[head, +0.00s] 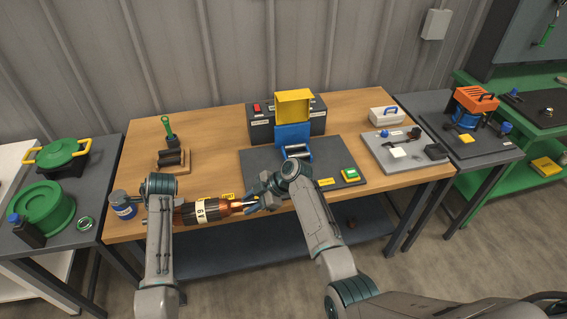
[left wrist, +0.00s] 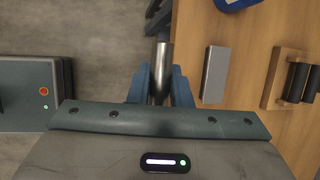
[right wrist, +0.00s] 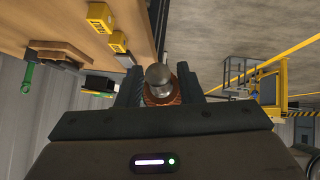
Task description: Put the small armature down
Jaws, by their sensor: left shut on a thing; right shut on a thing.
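The armature (head: 210,211), with a dark body, a white label and copper-coloured windings, lies level across the table's front edge in the head view. My left gripper (left wrist: 161,75) is shut on the steel shaft (left wrist: 163,62) at its left end. My right gripper (head: 258,197) is shut on its right end. The right wrist view shows the shaft end (right wrist: 158,76) and copper part (right wrist: 162,97) between the fingers. The left fingers are hidden behind my arm in the head view. I cannot tell the gap to the table.
A wooden stand with dark rollers (head: 171,160) is at the table's back left; it also shows in the left wrist view (left wrist: 273,92). A dark mat (head: 259,172) bears a blue and yellow machine (head: 293,135). A blue jar (head: 122,205) stands at the front left corner.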

